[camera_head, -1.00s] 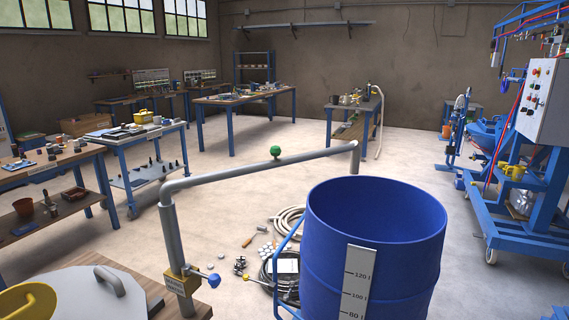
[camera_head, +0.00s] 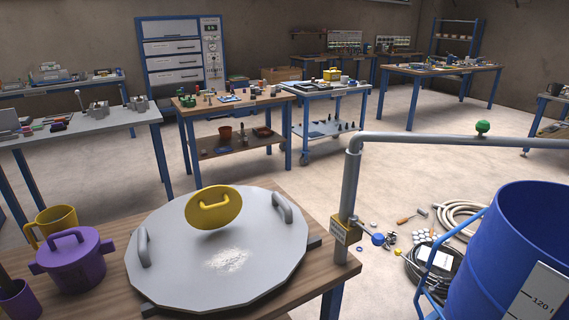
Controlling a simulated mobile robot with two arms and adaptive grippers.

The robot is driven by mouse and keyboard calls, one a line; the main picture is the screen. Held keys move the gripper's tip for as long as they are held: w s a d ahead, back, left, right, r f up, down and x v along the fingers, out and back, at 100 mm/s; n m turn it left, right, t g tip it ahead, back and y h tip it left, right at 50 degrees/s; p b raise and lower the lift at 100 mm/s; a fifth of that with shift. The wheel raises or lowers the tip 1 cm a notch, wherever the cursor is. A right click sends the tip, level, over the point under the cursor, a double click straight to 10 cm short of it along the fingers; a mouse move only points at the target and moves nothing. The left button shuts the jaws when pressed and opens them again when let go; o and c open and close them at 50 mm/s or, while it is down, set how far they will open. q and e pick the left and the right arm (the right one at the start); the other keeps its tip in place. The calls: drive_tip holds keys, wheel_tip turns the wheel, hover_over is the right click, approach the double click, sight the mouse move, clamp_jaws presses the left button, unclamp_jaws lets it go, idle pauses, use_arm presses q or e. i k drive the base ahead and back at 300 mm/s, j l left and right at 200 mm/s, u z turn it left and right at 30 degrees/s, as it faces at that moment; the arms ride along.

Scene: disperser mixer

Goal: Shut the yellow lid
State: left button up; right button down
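The yellow lid (camera_head: 213,207) is a small round disc with a handle. It stands tilted up, its face towards me, over the large grey round cover (camera_head: 175,262). A dark shadow lies on the cover just below it. Whether a hinge holds it, I cannot tell. The grey cover has two side handles and lies on a wooden-topped table (camera_head: 325,222). Neither of my grippers is in view.
A purple pot (camera_head: 73,262), a yellow mug (camera_head: 58,222) and a purple cup (camera_head: 18,300) stand left of the cover. A grey pipe (camera_head: 349,185) rises at its right. A blue drum (camera_head: 520,240) stands at far right. Open floor lies beyond the table.

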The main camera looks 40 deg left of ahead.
sight(215, 207)
drive_tip(key=u, duration=1.6)
